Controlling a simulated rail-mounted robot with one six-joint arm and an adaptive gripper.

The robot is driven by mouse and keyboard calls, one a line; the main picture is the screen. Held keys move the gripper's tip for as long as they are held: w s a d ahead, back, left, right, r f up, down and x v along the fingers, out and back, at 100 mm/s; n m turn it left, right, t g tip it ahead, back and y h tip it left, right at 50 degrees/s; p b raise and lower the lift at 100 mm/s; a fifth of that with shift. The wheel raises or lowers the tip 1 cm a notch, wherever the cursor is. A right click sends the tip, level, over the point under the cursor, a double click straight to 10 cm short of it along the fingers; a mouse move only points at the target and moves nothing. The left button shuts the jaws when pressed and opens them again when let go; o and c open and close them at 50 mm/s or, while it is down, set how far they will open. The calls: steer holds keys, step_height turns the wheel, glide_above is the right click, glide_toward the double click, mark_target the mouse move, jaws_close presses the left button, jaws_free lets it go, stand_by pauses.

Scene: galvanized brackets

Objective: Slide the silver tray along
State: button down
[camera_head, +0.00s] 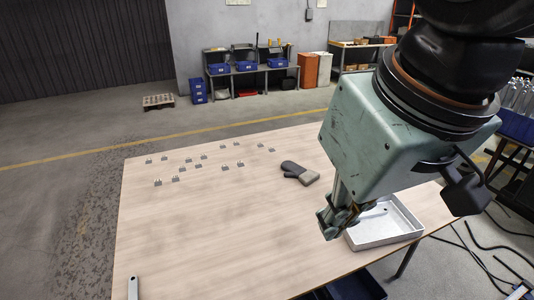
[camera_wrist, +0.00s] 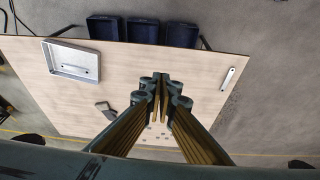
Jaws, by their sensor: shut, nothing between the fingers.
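The silver tray (camera_head: 412,232) is a shallow rectangular metal tray with raised walls, lying on the wooden table (camera_head: 215,240) near its right front edge. In the wrist view the tray (camera_wrist: 72,73) is at the upper left, apart from the fingers. My gripper (camera_head: 332,226) points down just left of the tray in the head view and covers part of its left side. In the wrist view my gripper (camera_wrist: 161,84) has its fingertips together over bare table, with nothing between them. The tray's far left corner is partly hidden by my arm in the head view.
Several small galvanized brackets (camera_head: 181,169) stand at the far left. A flat metal bar (camera_head: 132,288) lies at the left front. Dark blue bins (camera_wrist: 144,30) stand beyond the table's edge. The middle of the table is clear.

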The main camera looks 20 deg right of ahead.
steer(key=w+d+m+g+y, duration=0.1)
steer(key=w+d+m+g, duration=0.35)
steer(key=w, duration=1.35)
steer(key=w+d+f+m+y+b, duration=0.1)
steer(key=w+d+f+m, duration=0.1)
steer(key=w+d+f, duration=0.4)
steer(key=w+d+f+m+y, duration=0.1)
steer(key=w+d+f+m, duration=0.15)
steer(key=w+d, duration=0.65)
steer(key=w+d+f+m+y, duration=0.2)
steer(key=w+d+f, duration=0.1)
steer(key=d+f, duration=0.55)
steer(key=w+d+f+m+y, duration=0.1)
steer(key=w+d+f+m, duration=0.1)
steer(key=d+f, duration=0.65)
steer(key=s+d+f+m+y, duration=0.1)
steer(key=d+f+m, duration=0.1)
steer(key=d+f, duration=0.5)
steer(key=s+d+f+m+y+b, duration=0.1)
steer(key=d+f+m+y, duration=0.1)
steer(key=d+f, duration=0.6)
step_height(320, 180, down, 5)
steer(key=shift+s+r, duration=0.15)
steer(key=shift+s, duration=0.15)
steer(key=shift+a, duration=0.1)
